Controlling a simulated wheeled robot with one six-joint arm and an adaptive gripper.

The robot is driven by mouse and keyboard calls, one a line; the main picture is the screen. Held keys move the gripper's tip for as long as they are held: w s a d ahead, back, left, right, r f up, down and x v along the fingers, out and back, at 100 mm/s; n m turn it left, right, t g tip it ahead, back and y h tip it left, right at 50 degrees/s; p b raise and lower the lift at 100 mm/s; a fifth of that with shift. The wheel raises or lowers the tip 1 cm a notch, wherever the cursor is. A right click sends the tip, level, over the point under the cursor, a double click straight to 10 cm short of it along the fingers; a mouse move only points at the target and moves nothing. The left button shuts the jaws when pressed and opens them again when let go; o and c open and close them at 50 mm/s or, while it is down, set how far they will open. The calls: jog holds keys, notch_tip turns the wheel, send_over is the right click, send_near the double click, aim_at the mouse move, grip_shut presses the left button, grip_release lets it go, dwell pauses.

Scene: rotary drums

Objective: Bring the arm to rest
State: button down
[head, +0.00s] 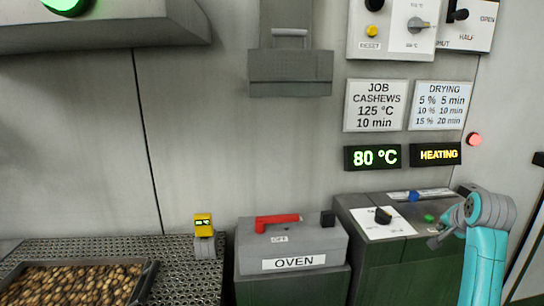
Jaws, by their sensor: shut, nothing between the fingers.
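My teal and grey arm stands at the right edge of the head view, bent at a grey joint. My gripper (437,241) shows small and dark to the left of that joint, in front of the control box (382,255). It is shut and holds nothing. Its fingertips are too small to make out clearly.
The control box carries a black knob (383,215) and a green button (429,218). Left of it are the oven box (293,264) with a red handle (277,221), a yellow meter (203,223) and a nut tray (147,283). Displays read 80 °C (372,157) and HEATING (434,154).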

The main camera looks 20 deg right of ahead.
jog(key=s+a+f+n+t+y, duration=0.15)
jog(key=a+f+n, duration=0.35)
jog(key=a+f, duration=1.8)
jog(key=s+a+f+n+t, duration=0.2)
jog(key=s+a+f, duration=0.4)
jog(key=s+a, duration=0.15)
jog(key=s+a+n+t+y, duration=0.2)
jog(key=s+a+n, duration=0.2)
jog(key=s+a, duration=1)
jog(key=s+a+r+n+t+y, duration=0.1)
jog(key=s+r, duration=0.3)
jog(key=s, duration=0.4)
jog(key=s+a+r+n+y, duration=0.1)
jog(key=s+a+r+n, duration=0.2)
jog(key=s, duration=0.5)
notch_tip(320, 180, up, 2)
jog(key=shift+s+r+n+t, duration=0.1)
jog(key=shift+s+n+t, duration=0.25)
jog(key=shift+n, duration=0.25)
